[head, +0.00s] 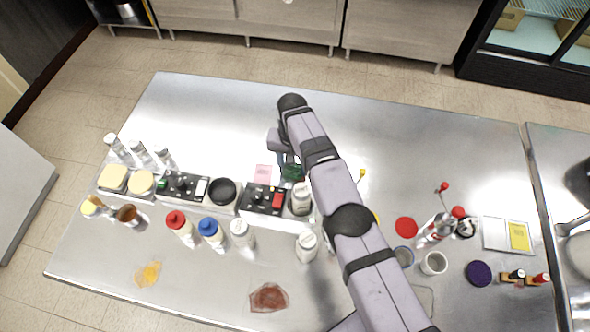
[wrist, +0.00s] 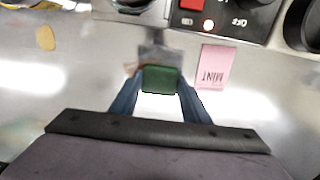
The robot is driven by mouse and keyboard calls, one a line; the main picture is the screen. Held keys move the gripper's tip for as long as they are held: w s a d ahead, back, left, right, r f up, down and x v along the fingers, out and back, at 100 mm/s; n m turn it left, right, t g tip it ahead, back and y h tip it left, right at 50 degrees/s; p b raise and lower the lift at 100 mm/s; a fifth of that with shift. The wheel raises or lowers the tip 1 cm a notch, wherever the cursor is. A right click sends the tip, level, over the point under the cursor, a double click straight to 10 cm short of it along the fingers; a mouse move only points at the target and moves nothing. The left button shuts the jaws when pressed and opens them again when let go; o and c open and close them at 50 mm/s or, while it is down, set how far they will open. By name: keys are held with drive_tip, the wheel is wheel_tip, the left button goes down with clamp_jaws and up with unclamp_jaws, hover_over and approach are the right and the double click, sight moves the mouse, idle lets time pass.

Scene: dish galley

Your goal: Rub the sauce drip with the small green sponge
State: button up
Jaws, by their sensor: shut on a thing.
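My gripper (wrist: 159,88) is shut on the small green sponge (wrist: 160,79), which sits between the two bluish fingertips. In the head view the sponge (head: 292,172) shows partly beside my arm, behind the row of control boxes. A reddish-brown smear (head: 268,297) and an orange smear (head: 148,274) lie near the front of the counter. Whether the sponge touches the steel is unclear.
A pink MINT card (wrist: 213,67) lies right of the sponge in the wrist view. A control box with a red switch (head: 264,199) and a white bottle (head: 300,199) stand close by. Squeeze bottles (head: 210,231) stand in front. The counter's back part (head: 220,110) is clear.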

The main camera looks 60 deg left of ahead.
drive_tip(key=shift+s+a+f+b, duration=0.1)
drive_tip(key=shift+a+f+b, duration=0.1)
drive_tip(key=shift+b, duration=0.55)
drive_tip(key=shift+s+f+b, duration=0.1)
drive_tip(key=shift+f+b, duration=0.05)
drive_tip(key=shift+b, duration=0.25)
drive_tip(key=shift+r+b, duration=0.2)
drive_tip(key=shift+b, duration=0.15)
drive_tip(key=shift+s+a+f+b, duration=0.1)
drive_tip(key=shift+s+f+b, duration=0.15)
drive_tip(key=shift+b, duration=0.55)
drive_tip(key=shift+r+b, duration=0.25)
drive_tip(key=shift+b, duration=0.45)
drive_tip(key=shift+a+f+b, duration=0.1)
drive_tip(key=shift+f+b, duration=0.1)
drive_tip(key=shift+b, duration=0.2)
drive_tip(key=shift+w+r+b, duration=0.1)
drive_tip(key=shift+w+b, duration=0.15)
drive_tip(key=shift+b, duration=0.05)
drive_tip(key=shift+w+d+b, duration=0.65)
drive_tip(key=shift+d+b, duration=0.25)
drive_tip(key=shift+b, duration=0.15)
drive_tip(key=shift+w+d+r+b, duration=0.1)
drive_tip(key=shift+w+d+b, duration=0.85)
drive_tip(key=shift+w+d, duration=0.95)
wheel_tip(320, 180, up, 8)
drive_tip(key=p, duration=0.7)
drive_tip(key=shift+a+r, duration=0.15)
drive_tip(key=shift+r, duration=0.05)
drive_tip(key=shift+s, duration=0.1)
